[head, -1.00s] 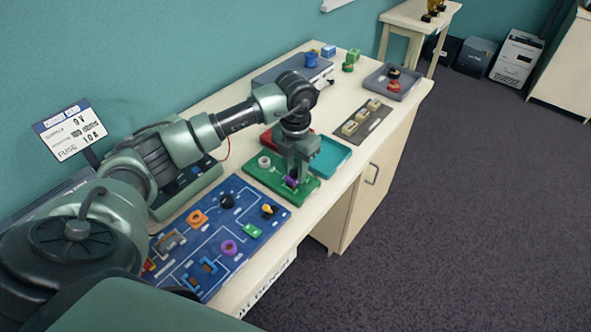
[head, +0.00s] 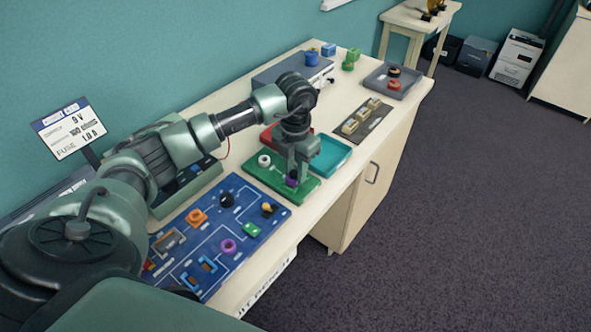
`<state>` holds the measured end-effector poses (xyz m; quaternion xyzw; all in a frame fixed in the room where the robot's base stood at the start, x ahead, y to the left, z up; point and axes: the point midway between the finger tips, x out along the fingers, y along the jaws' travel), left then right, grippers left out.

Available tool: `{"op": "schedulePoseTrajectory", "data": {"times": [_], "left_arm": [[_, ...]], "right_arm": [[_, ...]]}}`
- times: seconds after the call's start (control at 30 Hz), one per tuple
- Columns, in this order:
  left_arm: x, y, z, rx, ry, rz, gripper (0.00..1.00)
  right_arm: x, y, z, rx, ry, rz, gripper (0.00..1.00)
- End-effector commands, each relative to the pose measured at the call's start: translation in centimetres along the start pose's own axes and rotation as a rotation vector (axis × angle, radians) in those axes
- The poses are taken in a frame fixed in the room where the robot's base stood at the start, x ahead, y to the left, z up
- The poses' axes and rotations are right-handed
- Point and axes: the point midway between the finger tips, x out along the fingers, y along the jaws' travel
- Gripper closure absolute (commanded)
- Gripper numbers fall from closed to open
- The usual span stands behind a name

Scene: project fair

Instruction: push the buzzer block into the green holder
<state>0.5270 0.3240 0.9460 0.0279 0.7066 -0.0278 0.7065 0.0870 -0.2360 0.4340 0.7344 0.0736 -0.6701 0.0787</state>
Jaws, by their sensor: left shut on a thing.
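My left gripper (head: 294,175) points down over the right end of a green board (head: 305,192). It is shut on a small dark purple piece (head: 291,181), which sits low at the board, mostly hidden by the fingers. I cannot tell whether this piece is the buzzer block or how far it is seated. A white ring-shaped part (head: 264,161) stands on the green board to its left. A small green part (head: 251,230) sits on the blue circuit board (head: 206,285). My right gripper is not in view.
The blue board carries an orange part (head: 197,216), a black knob (head: 227,200) and a purple ring (head: 229,246). A teal tray (head: 332,158) and a red tray lie just behind my gripper. A grey tray (head: 376,80) stands farther back.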

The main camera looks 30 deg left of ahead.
Motion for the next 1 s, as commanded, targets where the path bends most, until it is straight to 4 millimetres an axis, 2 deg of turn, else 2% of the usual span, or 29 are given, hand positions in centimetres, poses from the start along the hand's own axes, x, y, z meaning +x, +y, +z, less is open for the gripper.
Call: {"op": "schedulePoseTrajectory", "data": {"times": [0.53,0.57,0.63,0.87,0.97,1.0], "left_arm": [[0.7,0.02,0.01,0.0,0.0,0.0,1.0],[0.65,0.02,0.01,0.0,0.0,0.0,0.68],[0.63,0.02,0.01,0.0,0.0,0.0,0.48],[0.63,0.02,0.01,0.0,0.0,0.0,0.48],[0.65,0.02,0.0,0.0,0.0,0.0,0.26],[0.64,0.02,0.0,0.0,0.0,0.0,0.26]], "right_arm": [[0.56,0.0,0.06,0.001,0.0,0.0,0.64],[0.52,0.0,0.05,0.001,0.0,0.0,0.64],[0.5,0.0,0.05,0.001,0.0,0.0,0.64],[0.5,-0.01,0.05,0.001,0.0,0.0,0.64],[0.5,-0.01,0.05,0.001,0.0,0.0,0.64],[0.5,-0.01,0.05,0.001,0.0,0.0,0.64]]}}
